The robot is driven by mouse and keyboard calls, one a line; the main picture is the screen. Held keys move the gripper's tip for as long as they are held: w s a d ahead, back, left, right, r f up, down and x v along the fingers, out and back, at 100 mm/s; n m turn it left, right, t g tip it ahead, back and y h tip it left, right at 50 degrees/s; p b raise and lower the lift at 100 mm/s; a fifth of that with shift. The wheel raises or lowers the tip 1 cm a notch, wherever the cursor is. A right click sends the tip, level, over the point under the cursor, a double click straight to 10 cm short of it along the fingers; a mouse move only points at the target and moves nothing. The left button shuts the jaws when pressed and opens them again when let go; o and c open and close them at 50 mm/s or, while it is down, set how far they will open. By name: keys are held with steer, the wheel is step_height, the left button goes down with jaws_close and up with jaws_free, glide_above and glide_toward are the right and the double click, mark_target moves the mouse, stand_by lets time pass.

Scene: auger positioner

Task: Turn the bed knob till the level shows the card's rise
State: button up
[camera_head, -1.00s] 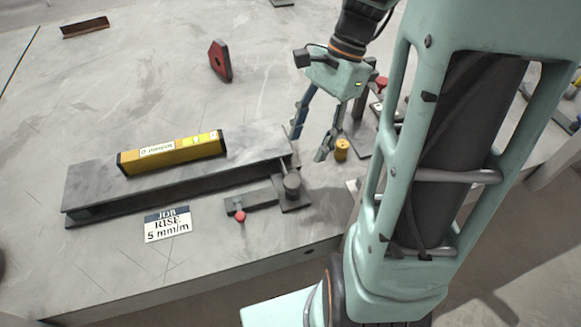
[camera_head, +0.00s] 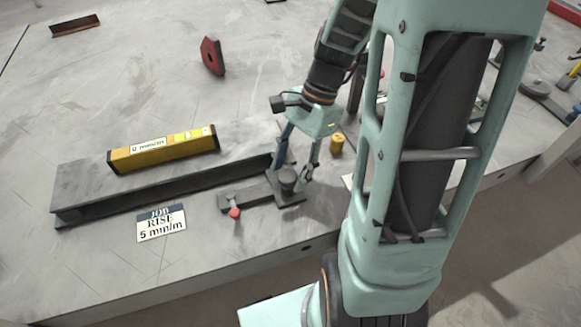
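The yellow level (camera_head: 165,157) lies on the grey steel bed (camera_head: 85,190), and its display reads 0 mm/m. The white card (camera_head: 162,224) on the table in front of the bed reads JOB RISE 5 mm/m. The dark round bed knob (camera_head: 287,178) stands on a small base at the bed's right end. My gripper (camera_head: 292,172) is open and points down at the knob, with one finger to its left and behind and the other to its right. I cannot tell whether either finger touches it.
A flat bar with a red-tipped part (camera_head: 234,212) extends left from the knob's base. A small yellow cylinder (camera_head: 336,143) stands right of my gripper. A red block (camera_head: 213,57) and a rusty bar (camera_head: 76,25) lie farther back. The table's left front is clear.

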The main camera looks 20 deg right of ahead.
steer(key=c, duration=1)
steer(key=shift+o, duration=0.2)
steer(key=shift+r+n, duration=0.1)
steer(key=shift+n, duration=0.3)
steer(key=n+g+p, duration=0.1)
steer(key=n+p, duration=0.1)
steer(key=n, duration=0.1)
steer(key=shift+w+n+h, duration=0.15)
steer(key=shift+n+h, duration=0.15)
steer(key=shift+h, duration=0.1)
steer(key=shift+a+n+g+h+p, duration=0.1)
steer(key=shift+n+g+h+p, duration=0.3)
steer(key=shift+n, duration=0.45)
steer(key=shift+a+n+g+h+p, duration=0.1)
steer(key=shift+n+g+p, duration=0.1)
steer(key=shift+n+p, duration=0.5)
steer(key=shift+n, duration=0.35)
steer(key=o, duration=1.1)
steer(key=shift+w+d, duration=0.1)
